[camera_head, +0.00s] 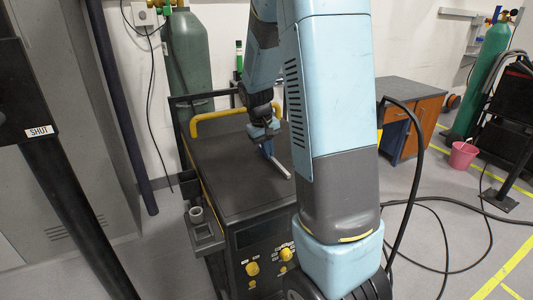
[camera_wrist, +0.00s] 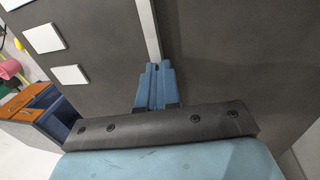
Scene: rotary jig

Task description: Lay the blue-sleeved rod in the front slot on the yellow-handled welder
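The yellow-handled welder (camera_head: 232,193) is a dark cart with a flat black top, a yellow bar handle (camera_head: 214,118) at its back and yellow knobs on its front. My gripper (camera_head: 264,138) points down over the top and is shut on the blue-sleeved rod (camera_head: 282,169). The rod's bare silver end points toward the front right; its blue sleeve is at the fingers. In the wrist view the pale rod (camera_wrist: 149,30) runs away from my closed fingers (camera_wrist: 155,85). I cannot tell whether the rod touches the top. No slot is clearly visible on the top; my arm hides its right side.
Dark holders and a grey cup (camera_head: 196,214) hang on the welder's left side. White squares (camera_wrist: 45,38) lie on the dark surface in the wrist view. A green gas cylinder (camera_head: 187,65) stands behind; a wooden cabinet (camera_head: 409,115) stands right. Black cables cross the floor at right.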

